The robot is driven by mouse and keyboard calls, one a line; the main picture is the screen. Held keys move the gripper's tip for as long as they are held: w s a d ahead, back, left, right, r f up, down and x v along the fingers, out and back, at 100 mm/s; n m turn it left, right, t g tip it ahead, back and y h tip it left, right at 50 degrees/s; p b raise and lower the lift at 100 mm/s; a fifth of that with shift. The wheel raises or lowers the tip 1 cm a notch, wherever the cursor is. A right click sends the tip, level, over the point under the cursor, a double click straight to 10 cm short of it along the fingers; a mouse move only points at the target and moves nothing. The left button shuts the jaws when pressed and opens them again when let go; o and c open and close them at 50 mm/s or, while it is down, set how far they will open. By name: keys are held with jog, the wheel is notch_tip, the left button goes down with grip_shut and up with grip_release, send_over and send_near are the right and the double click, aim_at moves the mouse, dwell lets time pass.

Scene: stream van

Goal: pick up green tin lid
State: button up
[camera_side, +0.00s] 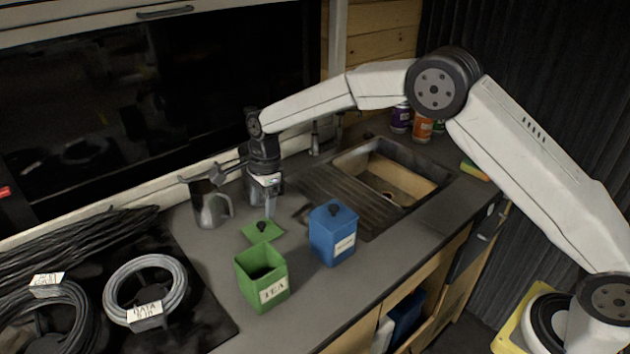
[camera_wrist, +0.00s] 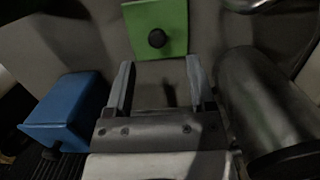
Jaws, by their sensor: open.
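The green tin lid (camera_side: 262,231) lies flat on the grey counter behind the open green tea tin (camera_side: 262,276). It is square with a dark round knob. In the wrist view the lid (camera_wrist: 158,28) is at the top centre, ahead of my fingertips. My gripper (camera_side: 268,208) is above the counter, just behind the lid in the side view. In the wrist view my gripper (camera_wrist: 160,75) is open with nothing between its fingers. The gap between fingers and lid is hard to judge.
A blue tin (camera_side: 333,234) with its lid on stands right of the lid. A metal jug (camera_side: 208,204) stands close left of my gripper. The sink (camera_side: 385,175) is to the right, and coiled cables (camera_side: 146,289) lie on the dark hob at left.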

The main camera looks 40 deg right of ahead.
aim_at(261, 223)
jog(key=shift+s+a+f, duration=0.1)
jog(key=shift+a+f, duration=0.05)
jog(key=shift+f, duration=0.65)
jog(key=shift+a+f, duration=0.2)
jog(key=shift+f, duration=0.65)
jog(key=shift+s+a+f, duration=0.1)
jog(key=shift+a+f, duration=0.05)
jog(key=shift+f, duration=0.65)
grip_shut()
